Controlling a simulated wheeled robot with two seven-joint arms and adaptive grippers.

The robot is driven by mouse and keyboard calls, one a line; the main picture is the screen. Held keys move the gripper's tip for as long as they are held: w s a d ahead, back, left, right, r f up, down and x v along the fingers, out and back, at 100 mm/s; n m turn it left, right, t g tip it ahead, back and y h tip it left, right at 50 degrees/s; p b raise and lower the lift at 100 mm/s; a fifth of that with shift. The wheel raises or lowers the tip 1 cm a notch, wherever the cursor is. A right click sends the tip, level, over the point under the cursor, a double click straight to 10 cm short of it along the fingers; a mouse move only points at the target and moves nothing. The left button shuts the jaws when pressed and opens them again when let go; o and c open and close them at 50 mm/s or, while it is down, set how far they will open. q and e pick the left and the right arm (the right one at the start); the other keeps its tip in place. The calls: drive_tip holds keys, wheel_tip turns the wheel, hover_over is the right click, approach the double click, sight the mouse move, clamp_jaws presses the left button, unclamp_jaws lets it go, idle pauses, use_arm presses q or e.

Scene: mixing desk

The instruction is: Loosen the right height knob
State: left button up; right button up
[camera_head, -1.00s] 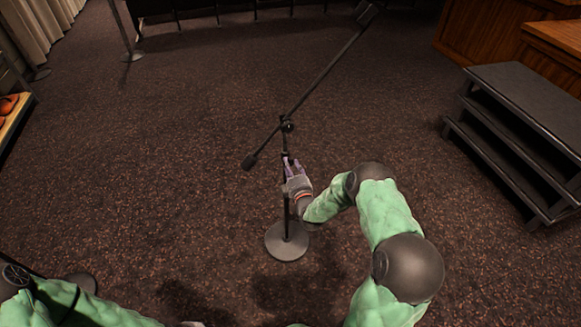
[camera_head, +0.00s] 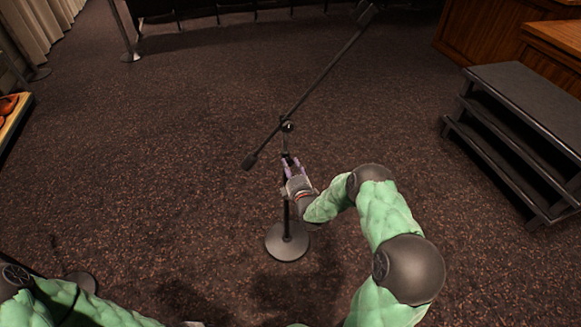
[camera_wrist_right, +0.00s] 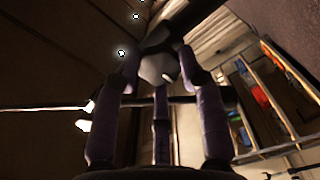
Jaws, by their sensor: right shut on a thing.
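A black microphone stand stands upright in the middle of the head view, with a round base (camera_head: 287,243) on the carpet and a long tilted boom (camera_head: 325,76). My right gripper (camera_head: 290,163) is at the stand's upright pole, below the boom joint (camera_head: 287,127). In the right wrist view its purple fingers close around a pale grey faceted piece, seemingly the height knob (camera_wrist_right: 157,67). In the head view the fingers hide the knob. My left arm (camera_head: 75,306) lies along the lower left edge; its gripper is at most a sliver at the bottom edge.
Dark steps (camera_head: 525,125) stand at the right, in front of wooden furniture (camera_head: 490,38). The carpet around the middle stand is clear.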

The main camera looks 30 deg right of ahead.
drive_tip(key=shift+a, duration=0.1)
drive_tip(key=o, duration=1.2)
drive_tip(key=shift+c, duration=0.2)
drive_tip(key=v, duration=1.2)
drive_tip(key=shift+w, duration=0.1)
